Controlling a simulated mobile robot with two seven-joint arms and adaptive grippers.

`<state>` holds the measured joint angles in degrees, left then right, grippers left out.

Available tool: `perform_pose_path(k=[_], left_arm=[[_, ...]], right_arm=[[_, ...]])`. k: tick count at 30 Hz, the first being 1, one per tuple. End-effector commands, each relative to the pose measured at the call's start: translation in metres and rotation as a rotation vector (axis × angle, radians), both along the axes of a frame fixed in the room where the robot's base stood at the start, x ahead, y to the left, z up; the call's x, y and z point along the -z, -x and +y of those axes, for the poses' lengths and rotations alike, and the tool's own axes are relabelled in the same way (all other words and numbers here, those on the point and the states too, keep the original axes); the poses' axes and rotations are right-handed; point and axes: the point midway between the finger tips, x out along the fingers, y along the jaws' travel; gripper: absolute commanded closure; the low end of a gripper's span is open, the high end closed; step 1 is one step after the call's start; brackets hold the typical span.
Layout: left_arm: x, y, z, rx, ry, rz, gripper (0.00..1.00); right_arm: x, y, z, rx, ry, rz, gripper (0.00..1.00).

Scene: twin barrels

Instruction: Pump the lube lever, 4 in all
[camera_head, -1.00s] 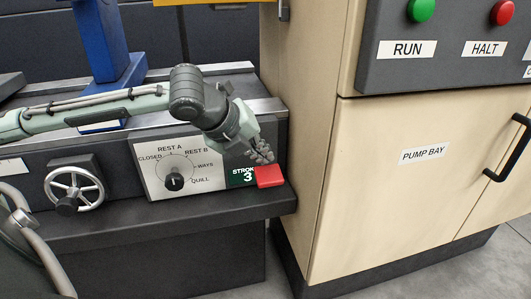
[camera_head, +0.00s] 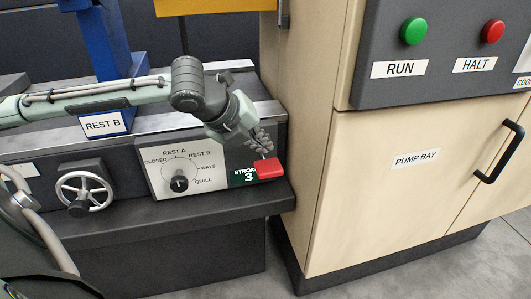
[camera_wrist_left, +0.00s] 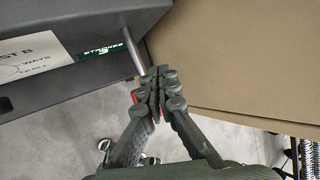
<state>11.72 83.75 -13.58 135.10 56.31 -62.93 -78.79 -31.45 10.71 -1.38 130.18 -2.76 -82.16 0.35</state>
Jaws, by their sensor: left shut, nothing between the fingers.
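The lube lever has a red paddle (camera_head: 269,169) at the front right corner of the machine bed. In the left wrist view its metal rod (camera_wrist_left: 133,58) leads to the red end, mostly hidden behind my fingers. A green stroke counter (camera_head: 243,176) beside it reads 3. My left gripper (camera_head: 264,148) is shut and empty, its fingertips just above the paddle; I cannot tell whether they touch. It also shows in the left wrist view (camera_wrist_left: 157,85), over the red end. My right gripper is not in view.
A selector dial (camera_head: 179,182) marked CLOSED, REST A, REST B, WAYS and QUILL sits left of the counter. A handwheel (camera_head: 84,192) is further left. The beige cabinet (camera_head: 345,190) stands close on the right, with green (camera_head: 413,31) and red (camera_head: 492,32) buttons above.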

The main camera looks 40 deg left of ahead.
Motion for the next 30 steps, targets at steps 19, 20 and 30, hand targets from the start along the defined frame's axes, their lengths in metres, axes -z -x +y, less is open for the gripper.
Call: perform_pose_path(k=[19, 20, 30], left_arm=[[-0.03, -0.004, 0.004, 0.0, 0.0, -0.003, 1.0], [-0.032, -0.004, 0.004, 0.0, 0.0, -0.004, 1.0], [-0.049, -0.005, 0.006, 0.0, -0.002, 0.0, 1.0]], right_arm=[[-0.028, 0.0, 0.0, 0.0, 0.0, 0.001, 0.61], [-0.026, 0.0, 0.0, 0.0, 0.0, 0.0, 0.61], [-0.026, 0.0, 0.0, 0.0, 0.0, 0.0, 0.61]])
